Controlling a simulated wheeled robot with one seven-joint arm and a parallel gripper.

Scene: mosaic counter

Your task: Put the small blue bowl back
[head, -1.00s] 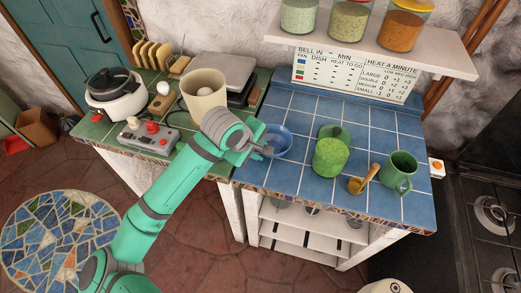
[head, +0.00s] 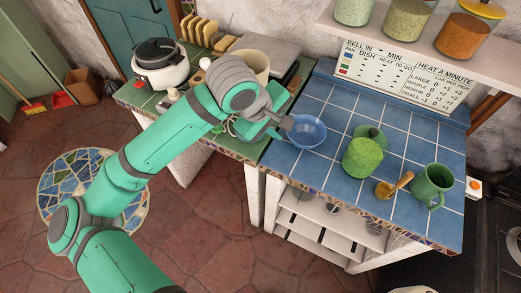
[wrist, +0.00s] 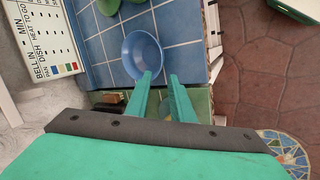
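The small blue bowl (head: 307,133) stands upright on the blue-tiled counter (head: 328,98), near its left edge. It also shows in the wrist view (wrist: 143,55), just beyond my fingertips. My gripper (head: 288,124) is at the bowl's left side in the head view. In the wrist view my gripper (wrist: 160,75) has its two fingers apart, with the left fingertip overlapping the bowl's near rim. I cannot tell whether it touches the rim. The bowl looks empty.
A green lidded pot (head: 362,158), a wooden-handled cup (head: 385,189) and a green mug (head: 433,185) stand right of the bowl. A cream pot (head: 253,64) and a white cooker (head: 160,70) stand on the green-tiled counter. A shelf with jars (head: 405,27) overhangs the back.

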